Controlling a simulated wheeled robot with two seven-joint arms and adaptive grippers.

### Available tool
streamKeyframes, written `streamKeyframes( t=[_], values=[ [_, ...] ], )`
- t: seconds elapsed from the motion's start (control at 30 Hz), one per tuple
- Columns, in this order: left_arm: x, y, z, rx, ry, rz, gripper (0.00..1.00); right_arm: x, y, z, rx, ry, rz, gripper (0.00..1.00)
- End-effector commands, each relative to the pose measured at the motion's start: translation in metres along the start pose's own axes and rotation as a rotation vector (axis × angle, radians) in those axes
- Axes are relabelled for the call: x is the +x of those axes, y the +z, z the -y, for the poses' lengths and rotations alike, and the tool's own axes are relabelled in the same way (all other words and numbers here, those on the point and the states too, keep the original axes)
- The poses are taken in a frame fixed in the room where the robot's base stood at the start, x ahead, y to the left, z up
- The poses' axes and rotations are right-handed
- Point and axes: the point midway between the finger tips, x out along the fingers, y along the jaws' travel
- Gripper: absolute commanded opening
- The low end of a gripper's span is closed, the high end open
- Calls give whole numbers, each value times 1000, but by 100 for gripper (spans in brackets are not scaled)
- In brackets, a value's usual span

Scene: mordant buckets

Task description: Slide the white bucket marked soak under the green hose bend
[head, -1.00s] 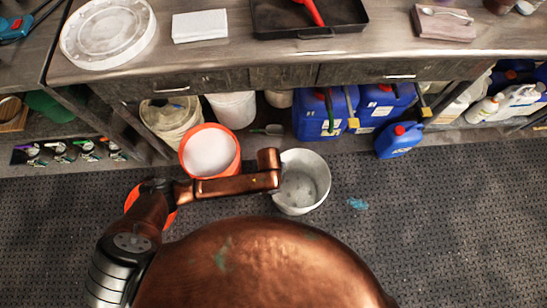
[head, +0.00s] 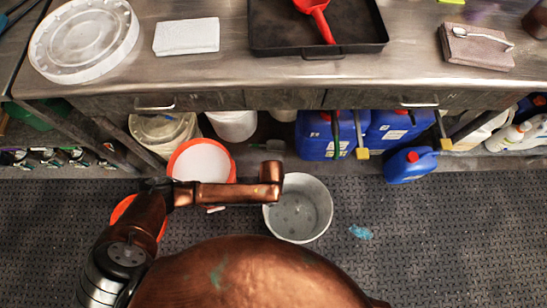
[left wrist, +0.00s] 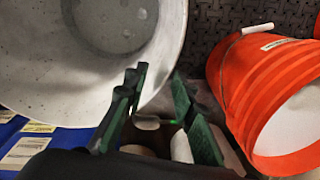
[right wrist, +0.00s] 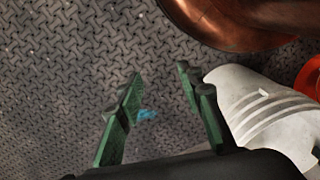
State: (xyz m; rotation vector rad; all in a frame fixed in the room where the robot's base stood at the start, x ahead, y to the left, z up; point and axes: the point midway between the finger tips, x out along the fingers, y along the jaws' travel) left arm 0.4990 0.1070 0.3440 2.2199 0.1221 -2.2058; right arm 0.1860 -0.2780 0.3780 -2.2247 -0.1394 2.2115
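A pale grey-white bucket (head: 299,236) stands upright on the floor, open and apparently empty; its marking is not visible. Its speckled inside fills the upper left of the left wrist view (left wrist: 40,60). In the head view my left arm hides its gripper at the bucket's left rim. In the left wrist view the left gripper (left wrist: 157,85) is open at the rim; I cannot tell whether it touches. My right gripper (right wrist: 160,95) is open and empty above the floor. Dark green strips (head: 335,130) hang before the blue jugs; I cannot tell whether one is the hose bend.
An orange bucket with white contents (head: 203,162) stands left of the grey-white one. Blue jugs (head: 318,140) and other white buckets (head: 233,125) sit under the metal bench (head: 400,75). A small blue jug (head: 408,168) stands at the front. Floor to the right is clear except a blue patch (head: 361,232).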

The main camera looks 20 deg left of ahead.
Motion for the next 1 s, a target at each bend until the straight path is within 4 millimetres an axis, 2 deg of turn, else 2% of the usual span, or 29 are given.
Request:
streamKeyframes(
  t=[0.03,0.2,0.57,0.77,1.0],
  values=[
    [7,2,-1,1,0,6,24,-7,0,1,2,-2,-1,34],
    [12,2,-3,5,0,10,24,-25,0,2,7,-6,-3,34],
    [11,2,-4,8,0,9,24,-27,0,3,7,-6,-5,34],
    [19,2,-4,7,-1,10,24,-16,-7,6,2,-18,-30,34],
    [44,3,-2,4,-2,12,24,16,-31,21,-9,-60,-127,34]
  ],
)
